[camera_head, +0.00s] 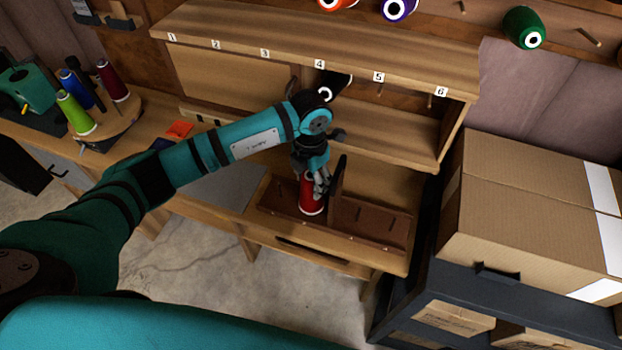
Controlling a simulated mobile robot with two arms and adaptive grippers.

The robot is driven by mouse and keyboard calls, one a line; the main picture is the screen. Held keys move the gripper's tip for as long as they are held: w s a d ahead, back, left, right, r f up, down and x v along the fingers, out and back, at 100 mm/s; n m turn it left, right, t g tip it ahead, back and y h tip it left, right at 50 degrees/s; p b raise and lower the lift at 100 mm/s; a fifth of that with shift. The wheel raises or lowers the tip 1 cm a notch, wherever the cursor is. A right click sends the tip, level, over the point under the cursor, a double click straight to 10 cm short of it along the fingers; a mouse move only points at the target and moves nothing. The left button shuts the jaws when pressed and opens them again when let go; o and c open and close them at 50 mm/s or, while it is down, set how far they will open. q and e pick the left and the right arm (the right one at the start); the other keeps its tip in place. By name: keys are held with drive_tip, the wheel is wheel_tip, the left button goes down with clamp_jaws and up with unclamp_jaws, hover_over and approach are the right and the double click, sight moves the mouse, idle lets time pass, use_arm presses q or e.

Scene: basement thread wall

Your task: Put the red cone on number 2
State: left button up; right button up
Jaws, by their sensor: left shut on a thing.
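The red cone (311,206) is at the open wooden tray (376,238) with pegs, low in the middle of the head view. My left gripper (315,187) is shut on the cone's upper part from above. The fingers hide part of it, and I cannot tell whether its base touches the tray floor. The number 2 label (216,44) is on the front edge of the shelf top, between 1 and 3. A wooden panel (225,90) shows below it; no peg is visible there. My right gripper is not in view.
A black cone (341,81) hangs under label 4, close above my left wrist. A dark upright divider (338,177) stands beside the gripper. Green, blue and dark red cones stand on a wooden stand (108,131) at the left. Cardboard boxes (535,215) fill the right.

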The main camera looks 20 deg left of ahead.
use_arm(q)
drive_tip(key=shift+f, duration=0.15)
drive_tip(key=shift+f+b, duration=0.2)
drive_tip(key=shift+b, duration=0.1)
drive_tip(key=o, duration=1.1)
drive_tip(key=shift+o, duration=0.2)
wheel_tip(320, 180, up, 12)
